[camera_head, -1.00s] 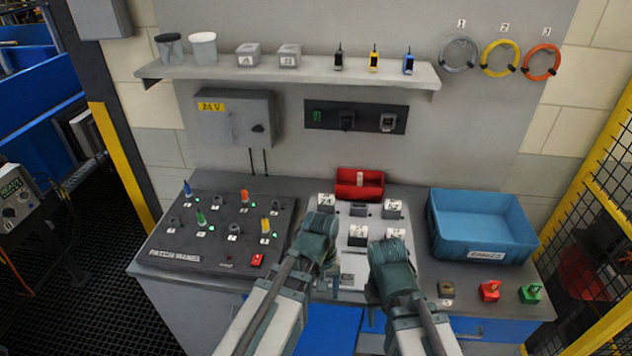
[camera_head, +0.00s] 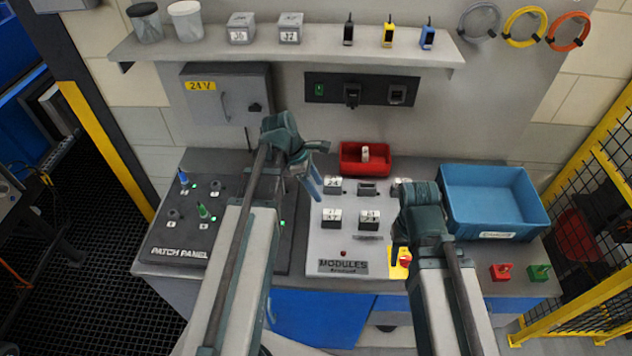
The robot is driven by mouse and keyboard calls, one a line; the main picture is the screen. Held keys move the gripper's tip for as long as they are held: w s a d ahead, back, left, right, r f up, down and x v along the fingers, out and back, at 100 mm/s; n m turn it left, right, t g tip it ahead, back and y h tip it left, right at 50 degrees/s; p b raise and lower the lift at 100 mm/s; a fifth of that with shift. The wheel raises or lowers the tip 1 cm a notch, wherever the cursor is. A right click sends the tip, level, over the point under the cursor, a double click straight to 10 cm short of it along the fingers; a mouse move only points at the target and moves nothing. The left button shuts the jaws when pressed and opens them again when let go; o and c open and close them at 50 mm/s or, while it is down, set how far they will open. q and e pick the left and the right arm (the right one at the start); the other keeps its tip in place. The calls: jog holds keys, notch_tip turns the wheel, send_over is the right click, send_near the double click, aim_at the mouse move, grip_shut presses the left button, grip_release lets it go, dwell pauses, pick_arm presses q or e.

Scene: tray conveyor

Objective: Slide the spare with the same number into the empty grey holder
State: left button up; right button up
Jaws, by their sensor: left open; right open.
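The empty grey holder (camera_head: 367,188) is in the upper row of the white modules panel (camera_head: 345,245). Numbered modules stand around it: a left one (camera_head: 333,186) that seems to read 24, two below (camera_head: 331,219) (camera_head: 369,221), and one at right partly hidden by my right gripper. Two grey-white numbered spares (camera_head: 240,29) (camera_head: 290,29) sit on the wall shelf; their digits are too small to read surely. My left gripper (camera_head: 316,168) is open and empty above the panel's upper left. My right gripper (camera_head: 401,248) is open at the panel's right edge, its fingers mostly hidden.
A red bin (camera_head: 378,171) with a small pale piece stands behind the panel. A blue tray (camera_head: 495,213) is at right, the dark patch panel (camera_head: 165,240) at left, partly behind my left arm. The shelf (camera_head: 330,46) also carries cups and small coloured devices. Red and green pieces (camera_head: 501,272) (camera_head: 539,272) lie front right.

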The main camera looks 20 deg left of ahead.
aim_at(332, 211)
pick_arm(q)
jog(key=b+x, duration=0.9)
jog(key=x, duration=0.2)
jog(key=shift+a+f+b, duration=0.1)
jog(key=shift+f+b, duration=0.2)
jog(key=shift+b, duration=0.1)
pick_arm(e)
notch_tip(332, 211, down, 11)
jog(key=shift+r, duration=0.2)
pick_arm(q)
jog(key=shift+b+x, duration=0.75)
jog(key=shift+x, duration=0.1)
pick_arm(e)
jog(key=shift+f, duration=0.75)
pick_arm(q)
jog(key=shift+r, duration=0.1)
grip_shut()
jog(key=shift+r, duration=0.15)
pick_arm(e)
jog(key=shift+r, duration=0.15)
pick_arm(q)
jog(key=shift+r+p, duration=2.45)
jog(key=shift+p, duration=0.2)
pick_arm(e)
jog(key=shift+r, duration=2.5)
pick_arm(q)
jog(key=shift+r, duration=0.1)
pick_arm(e)
jog(key=shift+r, duration=0.1)
